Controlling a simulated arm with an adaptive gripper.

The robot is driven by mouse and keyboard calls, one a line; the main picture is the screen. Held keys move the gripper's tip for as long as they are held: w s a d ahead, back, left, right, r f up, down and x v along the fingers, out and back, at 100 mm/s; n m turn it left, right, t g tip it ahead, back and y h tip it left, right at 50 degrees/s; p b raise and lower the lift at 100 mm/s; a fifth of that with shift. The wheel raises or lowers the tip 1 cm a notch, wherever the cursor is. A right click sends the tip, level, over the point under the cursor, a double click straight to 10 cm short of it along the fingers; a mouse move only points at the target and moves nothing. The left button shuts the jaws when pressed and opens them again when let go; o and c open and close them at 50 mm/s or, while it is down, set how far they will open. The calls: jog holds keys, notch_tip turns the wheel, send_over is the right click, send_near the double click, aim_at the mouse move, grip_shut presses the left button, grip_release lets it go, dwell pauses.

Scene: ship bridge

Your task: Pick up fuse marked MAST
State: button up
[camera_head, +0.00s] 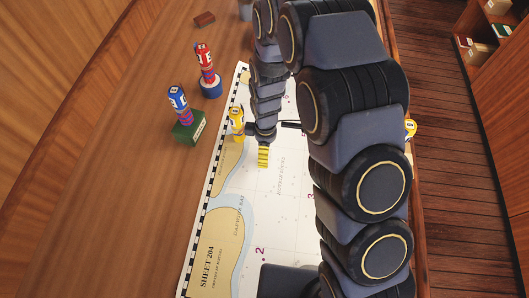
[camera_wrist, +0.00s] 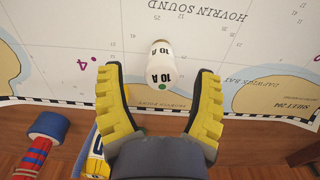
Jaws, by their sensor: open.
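I cannot read MAST on any fuse. In the wrist view a white fuse (camera_wrist: 161,66) marked 10 A, with a green dot, is between the open yellow fingers of my gripper (camera_wrist: 160,75), with gaps on both sides. In the head view my gripper (camera_head: 263,156) is over the chart, and I cannot make out the white fuse there. A yellow fuse (camera_head: 237,120) stands to its left. A blue and red fuse (camera_head: 180,102) stands on a green block, and a red and blue fuse (camera_head: 206,64) on a round blue base. Another yellow fuse (camera_head: 410,128) is partly hidden behind my arm.
The chart (camera_head: 228,255) covers the middle of the wooden table (camera_head: 130,180). The green block (camera_head: 189,128) and blue base (camera_head: 211,87) are left of the chart. A brown block (camera_head: 204,19) lies at the back. The near left of the table is clear.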

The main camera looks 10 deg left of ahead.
notch_tip(320, 180, down, 4)
jog(key=shift+s+f, duration=0.1)
jog(key=shift+s, duration=0.05)
grip_shut()
dwell(0.3)
